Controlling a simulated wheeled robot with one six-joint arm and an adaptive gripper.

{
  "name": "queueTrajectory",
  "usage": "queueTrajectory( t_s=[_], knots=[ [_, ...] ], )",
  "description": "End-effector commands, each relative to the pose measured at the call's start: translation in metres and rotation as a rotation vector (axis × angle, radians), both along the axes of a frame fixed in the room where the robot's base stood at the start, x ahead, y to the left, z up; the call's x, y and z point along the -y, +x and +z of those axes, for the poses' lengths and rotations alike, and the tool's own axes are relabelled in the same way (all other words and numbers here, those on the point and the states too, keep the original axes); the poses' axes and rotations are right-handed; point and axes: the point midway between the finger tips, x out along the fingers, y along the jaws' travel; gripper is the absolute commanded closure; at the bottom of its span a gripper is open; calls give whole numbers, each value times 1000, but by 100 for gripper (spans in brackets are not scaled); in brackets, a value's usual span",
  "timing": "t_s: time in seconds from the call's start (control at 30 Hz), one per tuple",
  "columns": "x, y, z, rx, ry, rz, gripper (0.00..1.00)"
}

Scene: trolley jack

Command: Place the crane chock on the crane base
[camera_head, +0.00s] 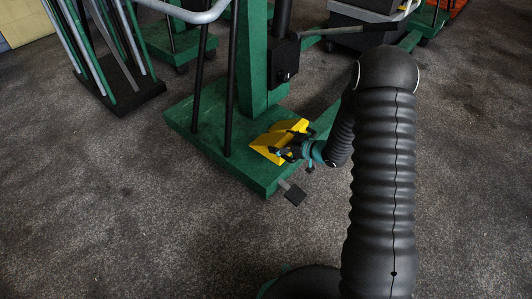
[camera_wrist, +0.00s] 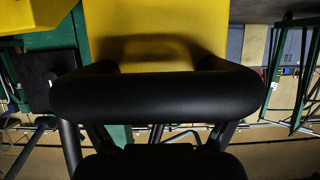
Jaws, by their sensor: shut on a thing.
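The yellow crane chock (camera_head: 268,150) shows at the right front part of the green crane base (camera_head: 207,145) in the head view. My gripper (camera_head: 283,153) is at the chock's right side and shut on it. The fingertips are small and partly hidden against the chock.
A green post (camera_head: 252,60) and black uprights rise from the base beside the chock. A black pedal (camera_head: 293,194) sticks out at the base's front. A rack of poles (camera_head: 110,95) stands at the left. The grey floor in front is clear.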

Motion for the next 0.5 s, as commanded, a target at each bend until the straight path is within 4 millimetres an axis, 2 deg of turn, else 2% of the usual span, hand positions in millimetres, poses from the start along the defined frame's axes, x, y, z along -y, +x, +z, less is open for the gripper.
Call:
queueTrajectory(
  t_s=[0.03,0.2,0.33,0.5],
  knots=[
    [-11,2,-7,0,1,4,76],
    [-37,8,-23,1,1,2,76],
    [-49,12,-29,2,1,0,76],
    [-53,13,-34,3,1,-1,76]
  ],
)
